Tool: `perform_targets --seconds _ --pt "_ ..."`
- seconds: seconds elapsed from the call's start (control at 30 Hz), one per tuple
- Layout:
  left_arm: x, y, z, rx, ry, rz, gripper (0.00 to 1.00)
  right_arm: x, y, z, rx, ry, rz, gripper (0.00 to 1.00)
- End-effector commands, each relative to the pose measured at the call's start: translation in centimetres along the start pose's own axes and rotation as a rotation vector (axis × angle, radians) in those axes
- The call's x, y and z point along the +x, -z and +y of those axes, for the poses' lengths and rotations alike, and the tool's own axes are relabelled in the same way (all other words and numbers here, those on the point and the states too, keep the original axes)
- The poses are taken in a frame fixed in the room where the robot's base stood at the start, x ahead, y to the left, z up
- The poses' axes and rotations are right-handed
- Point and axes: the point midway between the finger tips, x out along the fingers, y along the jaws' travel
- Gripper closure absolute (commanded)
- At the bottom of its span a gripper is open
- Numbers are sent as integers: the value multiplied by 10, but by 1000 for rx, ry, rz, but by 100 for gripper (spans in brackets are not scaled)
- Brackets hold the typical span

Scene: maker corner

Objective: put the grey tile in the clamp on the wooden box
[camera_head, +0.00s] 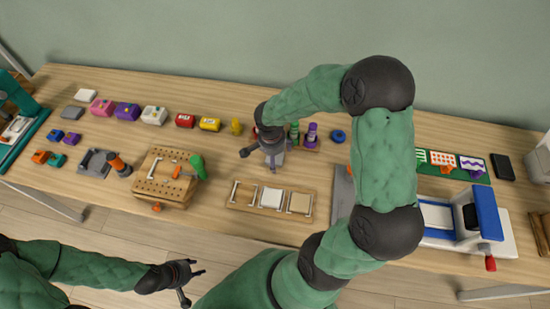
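A small grey tile (72,113) lies flat on the left of the table, below a white tile (86,96). The wooden box (150,187) with holes in its top stands on the front part of the table. It carries a pale bar, a small orange part and a green upright part (198,166); I cannot tell which of these form the clamp. My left gripper (193,286) is in front of the table edge, below the box, with its fingers apart and empty. My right gripper (262,158) is over the middle of the table; its fingers are too unclear to read.
Several coloured blocks line the back left. A dark grey holder (95,162) and an orange-handled tool (119,165) sit left of the box. A wooden tray (240,207) with tiles is right of it. My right arm covers the table's right middle. A blue-white machine (487,213) stands right.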

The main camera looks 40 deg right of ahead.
Motion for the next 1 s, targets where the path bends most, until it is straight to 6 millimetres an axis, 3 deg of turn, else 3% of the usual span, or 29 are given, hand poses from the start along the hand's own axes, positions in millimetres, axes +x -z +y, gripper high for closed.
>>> perform_targets --seconds 0.07,0.2,0.27,0.37,0.4,0.73,1.0 --pt "0 0 0 0 0 0 60 -1 0 0 0 0 0 11" --pt "0 0 0 0 0 0 60 -1 0 0 0 0 0 51" --pt "0 0 0 0 0 0 60 -1 0 0 0 0 0 63" --pt "0 0 0 0 0 0 60 0 0 0 0 0 0 64" --pt "0 0 0 0 0 0 60 0 0 0 0 0 0 69" --pt "-3 0 1 0 0 0 60 -5 0 0 0 0 0 69" --pt "-19 -1 7 0 0 0 60 -39 4 0 0 3 2 69"
